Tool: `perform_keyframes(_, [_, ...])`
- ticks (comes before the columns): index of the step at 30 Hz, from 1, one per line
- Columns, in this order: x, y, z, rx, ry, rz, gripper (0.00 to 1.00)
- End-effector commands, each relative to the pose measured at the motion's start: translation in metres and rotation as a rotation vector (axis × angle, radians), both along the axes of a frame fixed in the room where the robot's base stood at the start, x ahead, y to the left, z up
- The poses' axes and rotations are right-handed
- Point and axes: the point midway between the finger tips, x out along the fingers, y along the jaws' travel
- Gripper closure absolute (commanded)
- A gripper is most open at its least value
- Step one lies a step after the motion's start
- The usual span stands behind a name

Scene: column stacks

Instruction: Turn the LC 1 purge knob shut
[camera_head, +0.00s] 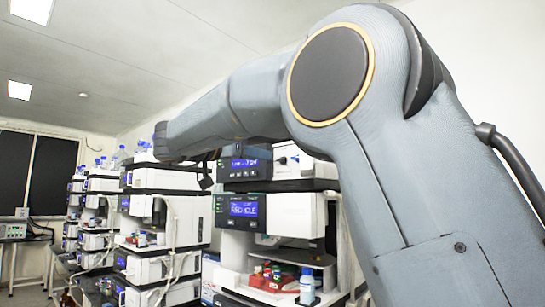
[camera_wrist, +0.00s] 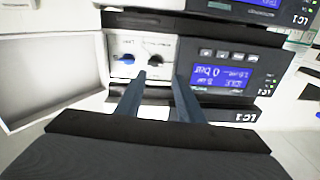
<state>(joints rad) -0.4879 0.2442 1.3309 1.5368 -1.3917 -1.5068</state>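In the wrist view, a white panel (camera_wrist: 140,47) on the LC 1 stack carries two small knobs side by side. The left knob (camera_wrist: 126,60) looks blue, and the right knob (camera_wrist: 156,61) is dark. The print beside them is too blurred to tell which is the purge knob. My gripper (camera_wrist: 160,76) is open and empty, its two fingers apart and pointing at the panel. The right knob shows between and just beyond the fingertips; the left knob lies left of the left finger. I cannot tell any contact.
A pale door (camera_wrist: 50,85) stands swung open left of the panel. A black display module (camera_wrist: 222,75) marked LC 1 is on the right, its text upside down. In the head view, instrument stacks (camera_head: 165,180) stand to the left, and a red tray (camera_head: 272,279) with vials is below.

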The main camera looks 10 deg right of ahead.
Motion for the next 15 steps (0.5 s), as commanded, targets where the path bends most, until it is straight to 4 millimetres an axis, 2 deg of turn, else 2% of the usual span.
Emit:
perform_keyframes(2, [-0.006,-0.002,0.002,0.017,0.018,-0.029,0.66])
perform_keyframes(5, [-0.005,-0.009,0.003,0.023,0.028,-0.044,0.66])
perform_keyframes(15, [0.024,-0.051,0.003,0.021,0.027,-0.045,0.66])
